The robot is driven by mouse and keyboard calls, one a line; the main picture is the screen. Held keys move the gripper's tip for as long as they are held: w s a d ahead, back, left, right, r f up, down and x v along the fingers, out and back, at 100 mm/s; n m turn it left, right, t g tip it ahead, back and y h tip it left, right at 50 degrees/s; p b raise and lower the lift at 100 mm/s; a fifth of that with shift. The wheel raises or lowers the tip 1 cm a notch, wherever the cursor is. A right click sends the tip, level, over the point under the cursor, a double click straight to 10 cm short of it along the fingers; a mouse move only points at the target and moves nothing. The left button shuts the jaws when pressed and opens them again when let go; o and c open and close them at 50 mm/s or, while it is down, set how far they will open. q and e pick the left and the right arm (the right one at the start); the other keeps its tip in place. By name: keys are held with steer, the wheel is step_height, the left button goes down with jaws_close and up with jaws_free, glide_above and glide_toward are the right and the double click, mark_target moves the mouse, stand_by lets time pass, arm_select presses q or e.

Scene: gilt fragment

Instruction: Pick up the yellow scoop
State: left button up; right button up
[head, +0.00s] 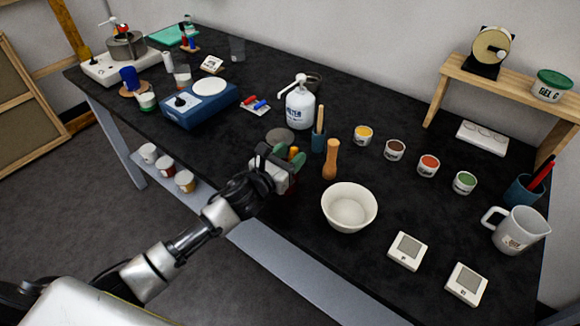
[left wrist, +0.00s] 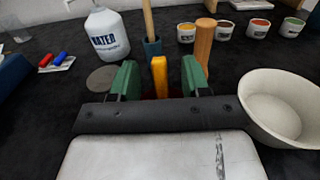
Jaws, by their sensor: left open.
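The yellow scoop (left wrist: 159,74) shows as an upright yellow piece between the two green fingers of my left gripper (left wrist: 158,78) in the left wrist view. Gaps show on both sides of it, so the fingers are around it but apart from it. Its lower end is hidden behind the gripper body. In the head view the scoop (head: 293,152) is a small yellow patch, mostly hidden by my left gripper (head: 289,159), which is open low over the front of the black table. My right gripper is not in view.
A wooden pestle (head: 330,160) and a white bowl (head: 349,206) stand close to the right. A blue cup (head: 318,143) with a wooden handle, a grey disc (head: 280,136) and a water bottle (head: 299,106) stand behind. The table's front edge is near.

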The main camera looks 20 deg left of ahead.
arm_select(q)
jaws_close()
step_height(320, 180, up, 10)
steer(key=shift+p, duration=0.4)
